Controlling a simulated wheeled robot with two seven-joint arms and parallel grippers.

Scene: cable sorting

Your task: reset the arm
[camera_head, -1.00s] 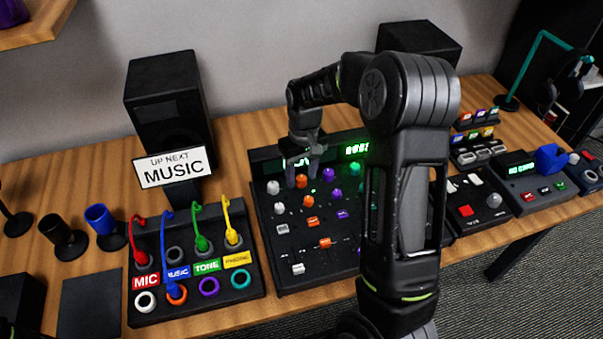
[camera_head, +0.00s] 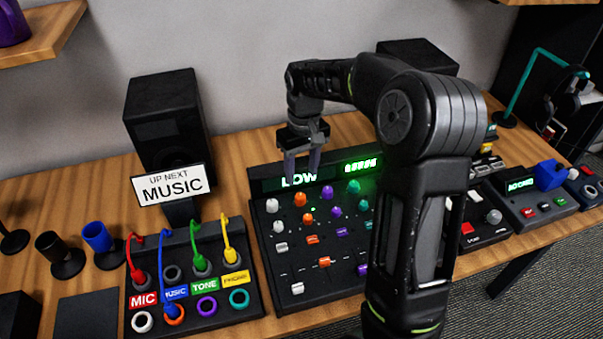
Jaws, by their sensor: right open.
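My right arm comes up from the bottom right of the head view and bends over the table. Its gripper (camera_head: 302,172) hangs fingers down, open and empty, over the back of the mixer (camera_head: 268,236), in front of its display reading "LOW" (camera_head: 299,181). The fingers look apart from the knobs, such as the orange knob (camera_head: 300,199) below them. My forearm hides the mixer's right side. My left gripper is not in view.
A patch box (camera_head: 247,302) with coloured cables stands left of the mixer. Behind it is a sign reading "UP NEXT MUSIC" (camera_head: 171,185) and a black speaker (camera_head: 163,117). More devices stand at right, with a teal headphone stand (camera_head: 520,85). Blue (camera_head: 98,238) and black cups are at left.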

